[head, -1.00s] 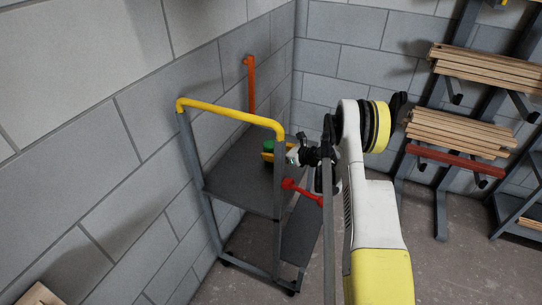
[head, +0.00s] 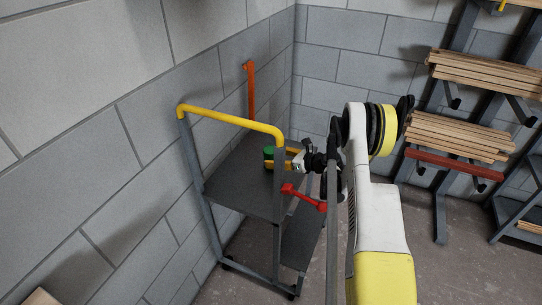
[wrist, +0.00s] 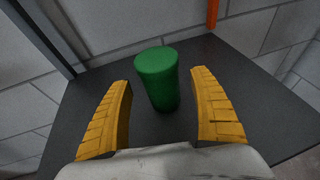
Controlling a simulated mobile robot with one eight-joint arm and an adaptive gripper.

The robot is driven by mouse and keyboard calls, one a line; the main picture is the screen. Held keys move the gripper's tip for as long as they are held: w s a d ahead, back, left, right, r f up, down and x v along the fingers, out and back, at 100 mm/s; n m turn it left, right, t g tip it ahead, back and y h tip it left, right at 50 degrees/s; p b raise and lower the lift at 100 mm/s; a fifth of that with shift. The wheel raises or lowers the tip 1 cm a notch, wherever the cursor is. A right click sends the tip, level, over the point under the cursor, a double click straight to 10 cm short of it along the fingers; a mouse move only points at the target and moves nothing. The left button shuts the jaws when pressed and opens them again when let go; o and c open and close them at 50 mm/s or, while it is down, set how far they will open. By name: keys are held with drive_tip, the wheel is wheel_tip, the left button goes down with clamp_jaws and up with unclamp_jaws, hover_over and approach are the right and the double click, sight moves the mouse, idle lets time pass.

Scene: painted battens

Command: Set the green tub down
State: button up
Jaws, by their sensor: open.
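The green tub (wrist: 158,82) is upright over the dark top shelf of the cart and appears to stand on it. In the head view the tub (head: 269,149) is small, near the shelf's far right side. My gripper (wrist: 162,80) is open, with a yellow finger on each side of the tub and a visible gap on both sides. In the head view my gripper (head: 268,158) is low over the shelf, reaching in from the right. The cart's shelf (head: 238,188) is otherwise bare.
The cart has a yellow handle (head: 230,117) at its near end and an orange post (head: 251,90) at the far end. Block walls stand behind and left. A rack with wooden battens (head: 460,133) is at the right.

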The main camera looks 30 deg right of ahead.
drive_tip(key=p+v, duration=0.3)
drive_tip(key=v, duration=0.6)
drive_tip(key=shift+s, duration=0.2)
drive_tip(key=shift+d, duration=0.1)
